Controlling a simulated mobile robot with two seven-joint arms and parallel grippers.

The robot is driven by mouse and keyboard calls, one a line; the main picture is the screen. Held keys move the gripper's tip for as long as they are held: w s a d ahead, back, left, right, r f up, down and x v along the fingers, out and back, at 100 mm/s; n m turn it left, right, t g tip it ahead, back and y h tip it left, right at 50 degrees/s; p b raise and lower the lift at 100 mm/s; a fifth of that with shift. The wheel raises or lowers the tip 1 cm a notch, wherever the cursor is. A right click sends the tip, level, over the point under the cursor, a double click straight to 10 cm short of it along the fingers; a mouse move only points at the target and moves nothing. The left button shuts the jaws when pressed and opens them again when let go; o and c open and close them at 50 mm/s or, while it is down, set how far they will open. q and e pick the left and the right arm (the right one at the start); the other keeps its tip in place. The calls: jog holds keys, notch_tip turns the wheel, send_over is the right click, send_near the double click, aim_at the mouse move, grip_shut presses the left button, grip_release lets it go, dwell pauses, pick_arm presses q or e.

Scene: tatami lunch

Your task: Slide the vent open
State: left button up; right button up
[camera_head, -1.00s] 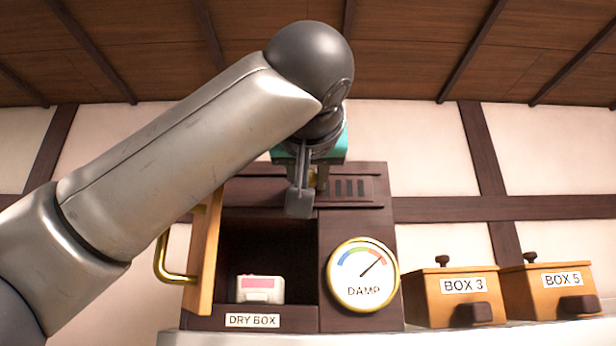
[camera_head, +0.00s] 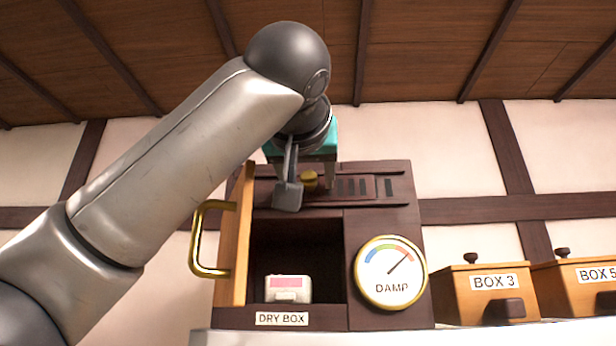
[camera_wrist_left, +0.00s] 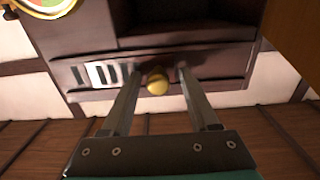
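The vent (camera_head: 352,187) is a dark slotted strip along the top front of the brown dry box. Its small round brass knob (camera_head: 310,180) sits left of the slots. In the left wrist view the slots (camera_wrist_left: 103,74) look pale and the knob (camera_wrist_left: 157,83) shows between my fingers. My left gripper (camera_head: 309,185) is open around the knob, with a gap on each side and nothing held. It also shows in the wrist view (camera_wrist_left: 158,78). My right gripper is out of view.
The dry box door (camera_head: 236,240) stands open at the left, with a brass handle (camera_head: 199,240). A white and pink item (camera_head: 288,289) sits inside. A DAMP gauge (camera_head: 390,273) is on the front. BOX 3 (camera_head: 490,292) and BOX 5 (camera_head: 580,288) stand right.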

pick_arm(q)
jog(key=shift+s+f+b, duration=0.1)
jog(key=shift+s+b, duration=0.25)
jog(key=shift+s, duration=0.2)
jog(key=s+b, duration=0.4)
jog(key=s, duration=1)
jog(key=shift+b, duration=0.4)
